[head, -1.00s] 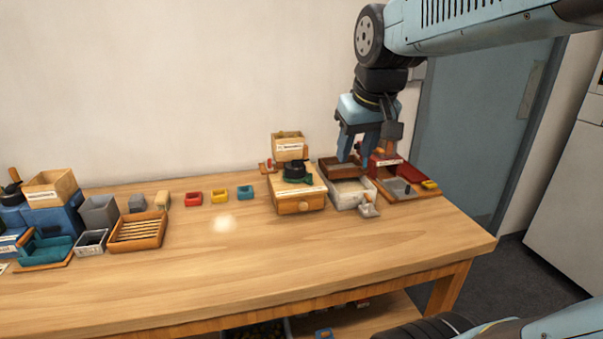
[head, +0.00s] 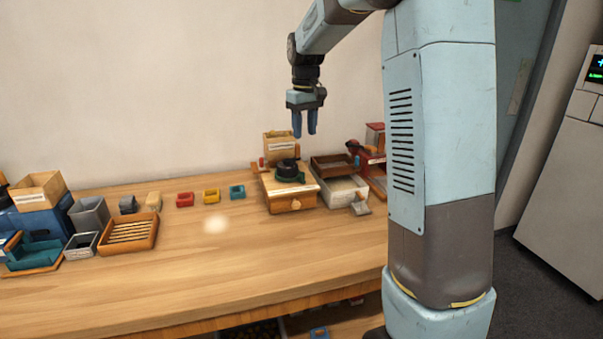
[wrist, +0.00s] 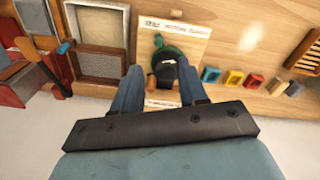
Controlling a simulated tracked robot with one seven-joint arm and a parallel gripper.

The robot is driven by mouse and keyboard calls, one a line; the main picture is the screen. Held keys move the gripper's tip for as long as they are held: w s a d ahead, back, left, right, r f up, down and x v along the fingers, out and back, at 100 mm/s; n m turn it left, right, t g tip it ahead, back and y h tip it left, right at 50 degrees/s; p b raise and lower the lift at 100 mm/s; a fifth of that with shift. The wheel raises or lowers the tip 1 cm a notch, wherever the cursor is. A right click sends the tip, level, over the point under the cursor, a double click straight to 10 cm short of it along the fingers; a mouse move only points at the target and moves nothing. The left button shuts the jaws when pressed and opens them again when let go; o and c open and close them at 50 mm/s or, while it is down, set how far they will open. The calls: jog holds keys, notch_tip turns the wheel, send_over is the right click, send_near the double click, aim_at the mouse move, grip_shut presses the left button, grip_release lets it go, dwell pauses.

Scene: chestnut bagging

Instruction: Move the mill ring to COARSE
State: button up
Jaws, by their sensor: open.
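The mill (head: 292,196) is a wooden box with a drawer and a round knob on its front, standing at the back of the table. A black ring (head: 287,167) sits on its top, with a green part (head: 300,177) beside it. In the wrist view the black ring (wrist: 165,72) and green part (wrist: 167,50) lie between and beyond my fingers. The setting words are too small to read. My gripper (head: 305,134) is open and empty, pointing down above the mill, apart from it. In the wrist view its blue fingers (wrist: 160,88) are spread.
A labelled wooden hopper (head: 281,147) stands behind the ring. Right of the mill are a white bin (head: 345,190) with a brown tray (head: 334,166) and a red machine (head: 374,165). Small red (head: 185,200), yellow (head: 211,196) and teal (head: 237,191) boxes stand left. The table front is clear.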

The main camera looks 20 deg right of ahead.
jog(key=f, duration=0.5)
jog(key=w+f, duration=0.1)
jog(key=f, duration=0.4)
jog(key=w+f, duration=0.1)
jog(key=f, duration=0.4)
jog(key=shift+w+f, duration=0.25)
jog(key=shift+f, duration=0.05)
jog(key=shift+c, duration=0.3)
grip_shut()
jog(key=shift+a, duration=0.15)
jog(key=shift+d, duration=0.25)
